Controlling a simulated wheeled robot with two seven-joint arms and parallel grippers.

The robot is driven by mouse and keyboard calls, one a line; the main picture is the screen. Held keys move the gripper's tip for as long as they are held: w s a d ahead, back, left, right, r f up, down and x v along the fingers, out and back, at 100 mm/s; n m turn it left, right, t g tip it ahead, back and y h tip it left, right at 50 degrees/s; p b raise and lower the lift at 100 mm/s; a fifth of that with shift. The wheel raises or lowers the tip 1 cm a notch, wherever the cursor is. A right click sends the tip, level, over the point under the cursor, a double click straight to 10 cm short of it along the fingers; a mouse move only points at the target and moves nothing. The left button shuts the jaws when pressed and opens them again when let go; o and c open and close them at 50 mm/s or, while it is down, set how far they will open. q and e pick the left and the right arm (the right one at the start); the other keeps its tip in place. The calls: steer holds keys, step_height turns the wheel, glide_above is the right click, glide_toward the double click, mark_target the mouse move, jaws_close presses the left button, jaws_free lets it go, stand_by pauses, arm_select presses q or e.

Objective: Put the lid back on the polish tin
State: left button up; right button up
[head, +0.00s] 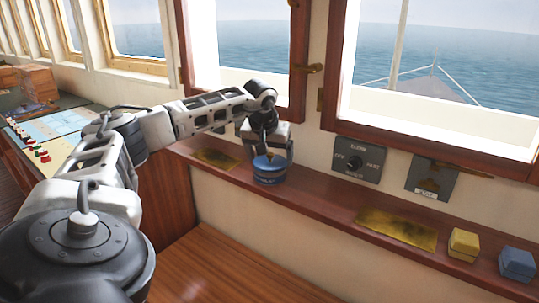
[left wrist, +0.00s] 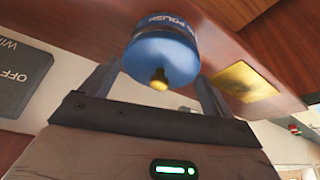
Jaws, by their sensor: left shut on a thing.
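The blue polish tin (head: 270,179) stands upright on the wooden sill, under my left gripper (head: 269,157). In the left wrist view the tin's wall (left wrist: 168,23) shows "POLISH" lettering. The blue lid (left wrist: 155,53) with a small brass knob faces the wrist camera, in line with the tin. My left gripper's fingers (left wrist: 160,75) lie on either side of the lid and are shut on it. The lid looks on or very close to the tin's top; I cannot tell whether it is fully seated. My right gripper is out of view.
A yellow block (head: 463,244) and a blue block (head: 517,263) stand farther right. A switch panel (head: 358,160) is on the wall behind.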

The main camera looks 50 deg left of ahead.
arm_select(q)
steer(key=shift+p, duration=0.35)
stand_by(0.7)
steer(key=shift+f, duration=0.1)
stand_by(0.4)
steer(key=shift+p, duration=0.5)
stand_by(0.4)
steer(key=o, duration=0.8)
steer(key=shift+o, duration=0.2)
